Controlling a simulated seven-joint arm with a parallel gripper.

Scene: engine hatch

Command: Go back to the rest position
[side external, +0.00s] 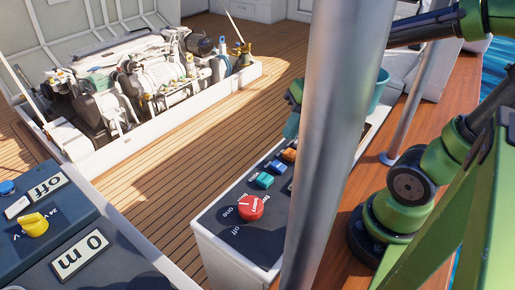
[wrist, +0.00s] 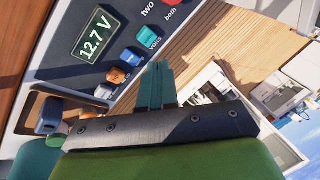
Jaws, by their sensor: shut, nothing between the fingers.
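My gripper (wrist: 156,68) shows in the wrist view as two teal fingers side by side, closed with nothing between them. In the side view my gripper (side external: 291,128) is partly hidden by the metal pole, above the far end of the switch panel (side external: 220,232). In the wrist view the fingers overlap the edge of that panel in the picture, just below a teal button (wrist: 148,35). I cannot tell the exact gap between them.
A thick metal pole (side external: 325,130) stands in front of my arm. The panel carries a red rotary knob (side external: 250,207) and a 12.7 V display (wrist: 95,35). An engine (side external: 145,75) sits in the open hatch. A dark panel (side external: 60,235) has a yellow knob (side external: 33,225).

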